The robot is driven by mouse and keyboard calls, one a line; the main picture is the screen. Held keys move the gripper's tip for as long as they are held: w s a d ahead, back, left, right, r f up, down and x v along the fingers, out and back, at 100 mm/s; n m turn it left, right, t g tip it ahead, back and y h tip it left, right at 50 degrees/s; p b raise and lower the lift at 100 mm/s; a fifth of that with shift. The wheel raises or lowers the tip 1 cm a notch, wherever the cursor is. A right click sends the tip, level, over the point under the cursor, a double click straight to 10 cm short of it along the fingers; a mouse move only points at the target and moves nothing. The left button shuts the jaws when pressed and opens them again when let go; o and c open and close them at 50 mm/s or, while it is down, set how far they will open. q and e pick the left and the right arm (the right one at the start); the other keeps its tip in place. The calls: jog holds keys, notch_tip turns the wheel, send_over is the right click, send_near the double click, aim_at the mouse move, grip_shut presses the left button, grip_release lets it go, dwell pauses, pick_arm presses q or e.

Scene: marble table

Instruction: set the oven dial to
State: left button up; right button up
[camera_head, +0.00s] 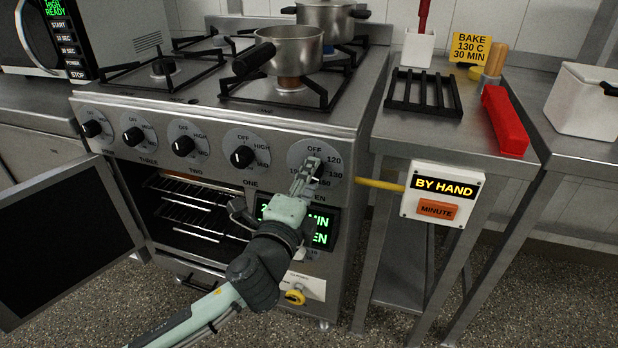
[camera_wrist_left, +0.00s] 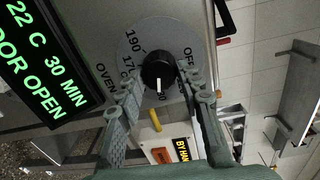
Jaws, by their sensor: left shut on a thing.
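The oven dial (camera_wrist_left: 158,68) is a black knob with a white pointer line on a grey plate marked OFF, 170 and 190. In the left wrist view the pointer is toward the bottom of the picture; the number it faces is hidden. My left gripper (camera_head: 308,178) is at the dial in the head view and largely covers the knob. In the left wrist view its fingers (camera_wrist_left: 158,90) are on either side of the knob, shut on it. My right gripper is not in view.
A yellow card (camera_head: 475,48) reads BAKE 130 C 30 MIN. The oven display (camera_wrist_left: 45,75) reads 22 C 30 MIN, DOOR OPEN. The oven door (camera_head: 65,240) stands open at the left. A BY HAND box (camera_head: 443,195) with an orange MINUTE button is right of the dial.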

pick_arm(q)
jog(key=o, duration=1.2)
jog(key=shift+c, duration=0.2)
jog(key=shift+s, duration=0.1)
jog(key=v, duration=1.2)
